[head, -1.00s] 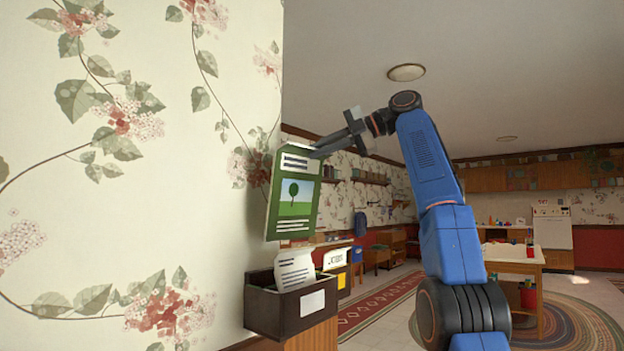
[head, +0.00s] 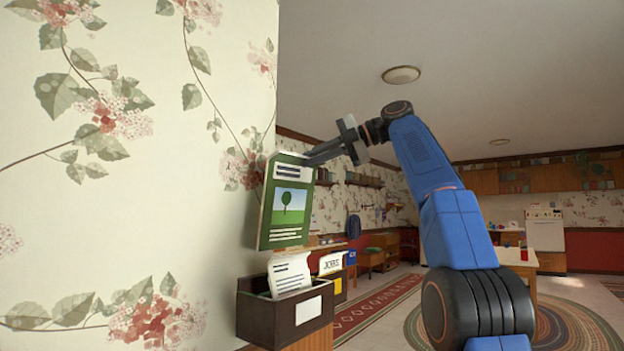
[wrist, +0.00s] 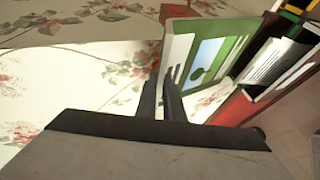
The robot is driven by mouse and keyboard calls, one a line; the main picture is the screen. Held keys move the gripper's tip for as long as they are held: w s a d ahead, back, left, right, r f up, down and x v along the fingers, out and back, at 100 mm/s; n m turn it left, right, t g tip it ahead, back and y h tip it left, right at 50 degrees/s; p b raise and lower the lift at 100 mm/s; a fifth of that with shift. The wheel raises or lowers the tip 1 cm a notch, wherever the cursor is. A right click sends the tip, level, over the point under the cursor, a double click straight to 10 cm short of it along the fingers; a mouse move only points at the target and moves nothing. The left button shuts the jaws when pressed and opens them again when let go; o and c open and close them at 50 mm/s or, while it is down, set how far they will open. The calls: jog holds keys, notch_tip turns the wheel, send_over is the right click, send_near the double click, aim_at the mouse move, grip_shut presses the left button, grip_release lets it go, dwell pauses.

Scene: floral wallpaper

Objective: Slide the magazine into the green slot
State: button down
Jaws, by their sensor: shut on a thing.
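The magazine (head: 287,207) is green and white with a tree picture. It hangs nearly upright beside the wallpapered wall, above and behind the nearest box's paper. My gripper (head: 308,158) is shut on its upper right edge; the wrist view also shows the magazine (wrist: 212,55) at the fingertips (wrist: 160,82). A dark brown box (head: 285,317) with a white label stands below, with white paper sticking out. Behind it are compartments with a yellow label (head: 338,285) and a blue label (head: 350,257).
The wall (head: 120,180) is close on the left. The JOBS paper (head: 331,263) sticks up behind the first box. A table (head: 519,259) and a rug (head: 395,300) lie to the right, with open floor between.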

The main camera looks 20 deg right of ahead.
notch_tip(320, 180, down, 9)
dwell(1.0)
jog(key=shift+s, duration=0.1)
jog(key=shift+f, duration=0.25)
send_near(288, 233)
jog(key=shift+r+x, duration=0.15)
jog(key=shift+x, duration=0.95)
jog(key=shift+r+x, duration=0.1)
jog(key=shift+x, duration=1)
jog(key=shift+a+f, duration=0.1)
jog(key=shift+a, duration=0.05)
jog(key=c, duration=1.8)
grip_release()
